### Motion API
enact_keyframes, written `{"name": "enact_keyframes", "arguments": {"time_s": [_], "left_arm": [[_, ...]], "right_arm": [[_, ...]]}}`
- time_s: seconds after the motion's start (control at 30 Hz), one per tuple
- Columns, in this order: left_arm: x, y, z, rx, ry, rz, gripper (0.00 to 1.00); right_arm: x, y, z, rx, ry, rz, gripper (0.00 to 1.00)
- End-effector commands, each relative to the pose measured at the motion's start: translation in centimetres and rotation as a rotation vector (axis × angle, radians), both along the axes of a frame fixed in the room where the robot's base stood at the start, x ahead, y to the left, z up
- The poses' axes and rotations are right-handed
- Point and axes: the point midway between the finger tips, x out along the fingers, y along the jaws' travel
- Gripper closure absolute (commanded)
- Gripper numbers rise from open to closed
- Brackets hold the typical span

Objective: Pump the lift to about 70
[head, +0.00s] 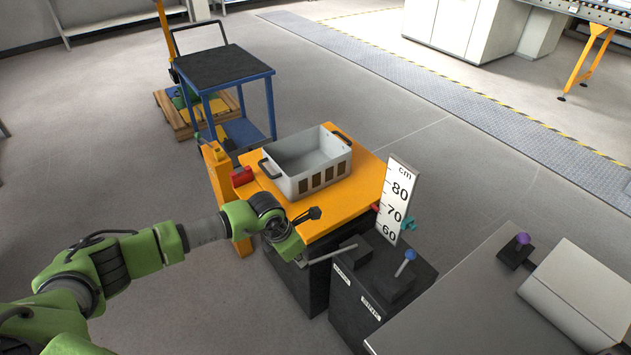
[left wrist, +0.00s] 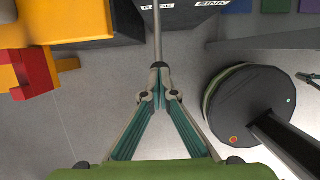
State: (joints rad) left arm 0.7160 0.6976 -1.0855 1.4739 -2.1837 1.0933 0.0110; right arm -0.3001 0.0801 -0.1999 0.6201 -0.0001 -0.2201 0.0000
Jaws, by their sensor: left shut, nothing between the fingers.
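The lift has an orange top (head: 345,205) with a grey crate on it. A white cm scale (head: 397,187) stands at its right, marked 80, 70 and 60. A red pointer (head: 376,208) at the scale's left edge is near 70; I cannot read it exactly. A teal marker (head: 408,223) is on the right edge. The grey pump lever (head: 335,254) sticks out from the black pump box (head: 372,285); it also shows in the left wrist view (left wrist: 157,35). My left gripper (head: 301,261) is shut at the lever's free end, with nothing between its fingertips (left wrist: 160,92). Whether it touches the lever is unclear.
A lever with a blue knob (head: 410,255) stands on the box beside the pump lever. A purple-knobbed lever (head: 522,239) is on the grey surface at right. A blue cart (head: 222,72) stands behind the lift. Floor left of the lift is clear.

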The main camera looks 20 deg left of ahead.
Motion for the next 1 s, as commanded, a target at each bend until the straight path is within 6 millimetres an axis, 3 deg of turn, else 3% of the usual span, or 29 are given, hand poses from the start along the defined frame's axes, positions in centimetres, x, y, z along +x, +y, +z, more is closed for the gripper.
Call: {"name": "enact_keyframes", "arguments": {"time_s": [0.23, 0.67, 1.0], "left_arm": [[-0.4, 0.2, -1.9, 0.000, -0.001, -0.001, 1.00], [-0.5, 0.3, -2.2, -0.001, -0.002, -0.001, 1.00], [-0.6, 0.4, -4.3, -0.002, -0.001, -0.001, 1.00]], "right_arm": [[0.0, 0.0, -1.5, 0.000, 0.000, 0.000, 1.00], [0.0, 0.0, -1.6, 0.000, 0.000, 0.000, 1.00], [0.0, 0.0, -3.4, 0.000, 0.000, 0.000, 1.00]]}}
